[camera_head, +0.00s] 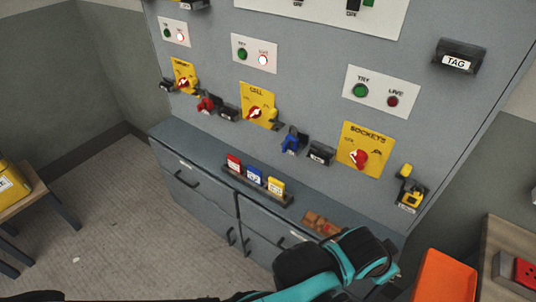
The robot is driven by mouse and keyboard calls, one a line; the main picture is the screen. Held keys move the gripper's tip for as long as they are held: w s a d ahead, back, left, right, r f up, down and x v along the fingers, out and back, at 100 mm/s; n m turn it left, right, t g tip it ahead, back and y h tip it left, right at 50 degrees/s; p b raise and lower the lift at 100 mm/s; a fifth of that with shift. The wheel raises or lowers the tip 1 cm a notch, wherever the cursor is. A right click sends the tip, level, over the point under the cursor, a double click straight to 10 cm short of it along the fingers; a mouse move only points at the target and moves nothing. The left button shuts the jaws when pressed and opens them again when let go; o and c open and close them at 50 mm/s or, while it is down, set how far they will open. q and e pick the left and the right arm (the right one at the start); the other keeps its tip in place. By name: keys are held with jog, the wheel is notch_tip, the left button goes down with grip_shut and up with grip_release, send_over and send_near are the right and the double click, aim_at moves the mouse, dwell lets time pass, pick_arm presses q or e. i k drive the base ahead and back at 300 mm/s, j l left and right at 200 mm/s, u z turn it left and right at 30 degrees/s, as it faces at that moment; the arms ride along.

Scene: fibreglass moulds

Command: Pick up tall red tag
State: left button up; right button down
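A red tag (233,162) stands upright at the left end of a dark tag rack (258,185) on the grey ledge of the panel. A blue tag (254,175) and a yellow tag (276,187) stand beside it in the same rack. A teal and black part of one of my arms crosses the bottom middle, in front of the cabinet and apart from the rack. No gripper fingers can be made out, so neither gripper shows.
Red (206,104), blue (294,141) and yellow (411,188) padlocks hang on the panel beside yellow switch plates. Brown pieces (320,224) lie on the ledge right of the rack. An orange object (444,276) stands lower right.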

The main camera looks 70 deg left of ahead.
aim_at(234, 163)
jog(key=u, duration=0.5)
jog(key=l+u, duration=0.15)
jog(key=u, duration=0.35)
jog(key=k+u, duration=0.1)
jog(key=u, duration=0.9)
jog(key=i+u, duration=0.15)
jog(key=u, duration=0.45)
jog(key=i+j+z, duration=0.1)
jog(key=j+z, duration=0.15)
jog(key=z, duration=0.25)
jog(key=j+z, duration=0.3)
jog(key=z, duration=0.15)
jog(key=j+z, duration=0.35)
jog(key=z, duration=0.15)
